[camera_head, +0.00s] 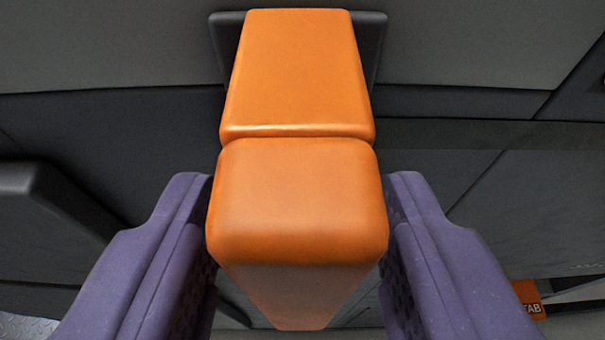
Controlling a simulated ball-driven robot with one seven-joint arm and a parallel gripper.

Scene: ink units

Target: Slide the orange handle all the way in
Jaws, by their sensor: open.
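The orange handle (297,200) fills the middle of the view. Its upper section runs back to a dark grey plate (228,45) at the top. Its near block has rounded edges, and its lower face narrows downward. My gripper (298,240) has two purple fingers, one on each side of the near block. The fingers are open. The left finger is very close to the handle's left side, and a narrow gap shows at the right finger. I cannot tell whether either finger touches it. Where the handle joins the unit is partly hidden.
Dark grey panels with seams lie behind the handle. A dark raised block (45,225) stands at the left. A patterned metal patch (25,326) shows at the lower left.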

